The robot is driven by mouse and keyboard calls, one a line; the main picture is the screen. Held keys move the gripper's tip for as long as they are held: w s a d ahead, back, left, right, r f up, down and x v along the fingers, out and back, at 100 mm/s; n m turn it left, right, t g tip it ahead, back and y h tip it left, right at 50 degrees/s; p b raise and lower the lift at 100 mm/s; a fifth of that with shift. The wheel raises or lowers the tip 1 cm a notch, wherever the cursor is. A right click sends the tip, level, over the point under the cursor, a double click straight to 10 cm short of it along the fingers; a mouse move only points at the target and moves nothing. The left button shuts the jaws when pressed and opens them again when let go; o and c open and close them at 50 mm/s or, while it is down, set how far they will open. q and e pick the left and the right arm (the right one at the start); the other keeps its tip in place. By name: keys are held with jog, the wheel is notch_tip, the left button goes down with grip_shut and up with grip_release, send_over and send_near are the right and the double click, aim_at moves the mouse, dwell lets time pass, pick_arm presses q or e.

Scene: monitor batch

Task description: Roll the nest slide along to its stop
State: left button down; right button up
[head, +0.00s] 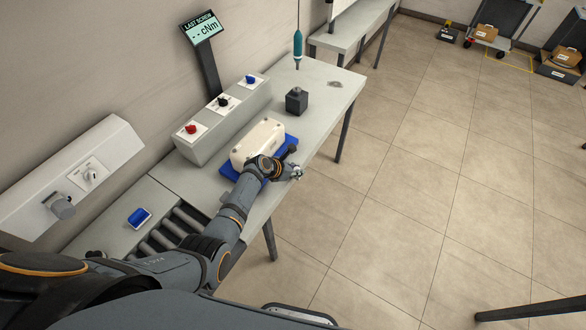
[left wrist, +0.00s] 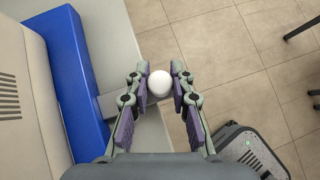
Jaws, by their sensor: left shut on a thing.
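The blue nest slide (head: 229,172) lies on the grey bench (head: 325,80), with a cream-white housing (head: 257,140) on it. In the left wrist view the slide's blue side (left wrist: 75,80) and the housing (left wrist: 25,100) are at the left. My left gripper (head: 292,170) is at the bench's near edge, beside the slide. In the left wrist view my left gripper (left wrist: 162,88) is shut on a round white knob (left wrist: 185,84). A grey bar (left wrist: 113,103) runs from the slide toward the knob. My right gripper is not in view.
A dark block (head: 297,101) and a hanging teal screwdriver (head: 298,46) are farther along the bench. A sloped box with red, black and blue knobs (head: 222,118) stands behind the slide. Rollers (head: 170,235) lie at the near left. The floor to the right is open.

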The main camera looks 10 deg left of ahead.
pick_arm(q)
jog(key=c, duration=1.5)
grip_release()
jog(key=shift+s+d+f, duration=0.1)
jog(key=shift+d, duration=0.1)
jog(key=shift+c, duration=0.2)
jog(key=shift+o, duration=1.1)
jog(key=shift+d, duration=0.1)
jog(key=shift+o, duration=0.9)
jog(key=shift+s+a+r, duration=0.15)
jog(key=shift+a+r, duration=0.15)
jog(key=shift+r, duration=0.1)
jog(key=v, duration=1.1)
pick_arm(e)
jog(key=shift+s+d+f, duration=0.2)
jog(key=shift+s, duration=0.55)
pick_arm(q)
jog(key=shift+s+d, duration=0.1)
